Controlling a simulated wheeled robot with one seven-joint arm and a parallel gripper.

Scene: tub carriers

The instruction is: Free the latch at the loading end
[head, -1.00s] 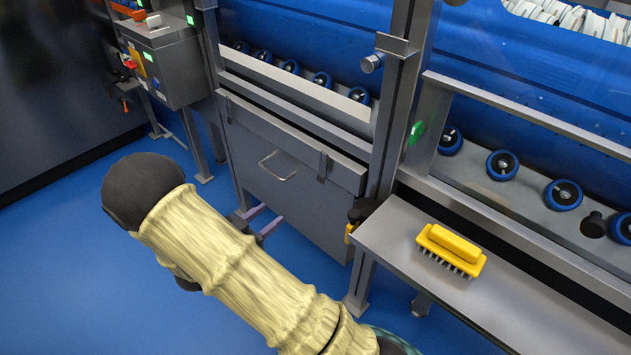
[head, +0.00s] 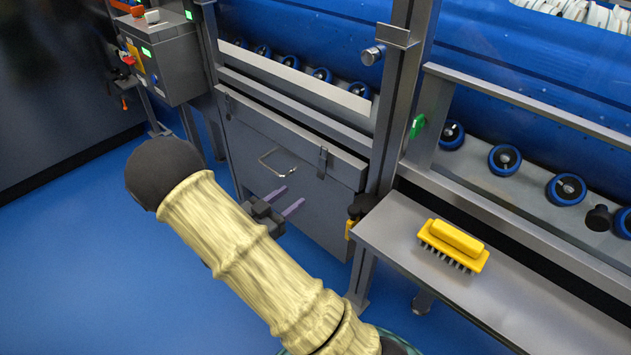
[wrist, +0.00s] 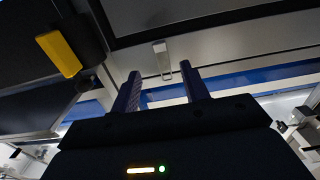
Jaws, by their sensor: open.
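A grey box panel (head: 260,150) under the conveyor has a bent wire handle (head: 278,163) in its middle. A small latch (head: 323,162) sits on the panel's upper edge at the right, and another (head: 227,103) at the left. My gripper (head: 291,195) is open and empty, its two purple fingers pointing at the panel just below the handle. In the wrist view a latch with a wire loop (wrist: 162,60) shows ahead, between the fingertips of my gripper (wrist: 161,72) in the picture. I cannot tell the gap to it.
A steel shelf (head: 390,222) with a yellow brush (head: 453,245) stands at the right. A dark knob with a yellow part (head: 350,228) juts out beside the post; its yellow part (wrist: 58,53) shows in the wrist view. A control box (head: 165,65) stands at the left. The blue floor is open at left.

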